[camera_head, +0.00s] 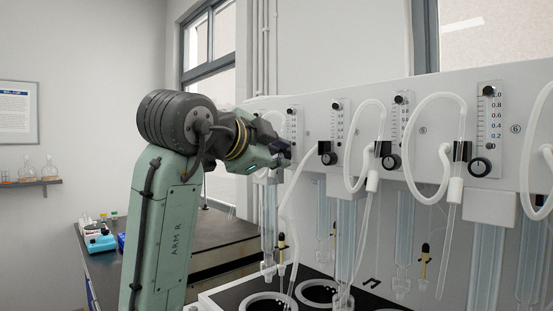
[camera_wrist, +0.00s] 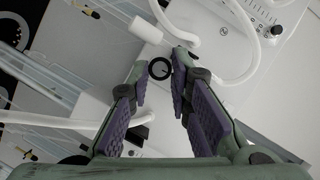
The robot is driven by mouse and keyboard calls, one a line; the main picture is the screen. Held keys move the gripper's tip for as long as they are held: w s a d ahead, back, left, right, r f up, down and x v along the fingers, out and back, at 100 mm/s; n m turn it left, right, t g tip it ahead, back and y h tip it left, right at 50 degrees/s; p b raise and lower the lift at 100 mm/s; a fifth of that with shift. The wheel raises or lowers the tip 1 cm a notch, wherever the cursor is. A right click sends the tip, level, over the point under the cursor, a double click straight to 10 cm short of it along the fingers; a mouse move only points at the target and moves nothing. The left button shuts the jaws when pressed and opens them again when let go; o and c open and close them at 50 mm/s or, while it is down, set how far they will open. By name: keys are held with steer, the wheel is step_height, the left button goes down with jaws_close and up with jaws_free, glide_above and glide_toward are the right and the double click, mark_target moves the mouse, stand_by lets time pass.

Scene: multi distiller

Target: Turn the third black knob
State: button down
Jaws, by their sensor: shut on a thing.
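Several round black knobs sit under the flow meters on the white distiller panel. In the head view three show clearly: one knob (camera_head: 329,158), another (camera_head: 391,162) and the rightmost one (camera_head: 480,167). Which number this knob has cannot be told from these views.
White looped hoses (camera_head: 438,97) hang in front of the panel, close to the knobs. Glass tubes (camera_head: 346,235) stand below it. A dark bench (camera_head: 215,243) with small lab items lies behind my arm.

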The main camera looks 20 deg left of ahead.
steer(key=shift+m, duration=0.5)
steer(key=c, duration=1.5)
jaws_free()
steer(key=shift+o, duration=0.2)
steer(key=v, duration=1.2)
steer(key=shift+f, duration=0.15)
steer(key=shift+s, duration=0.1)
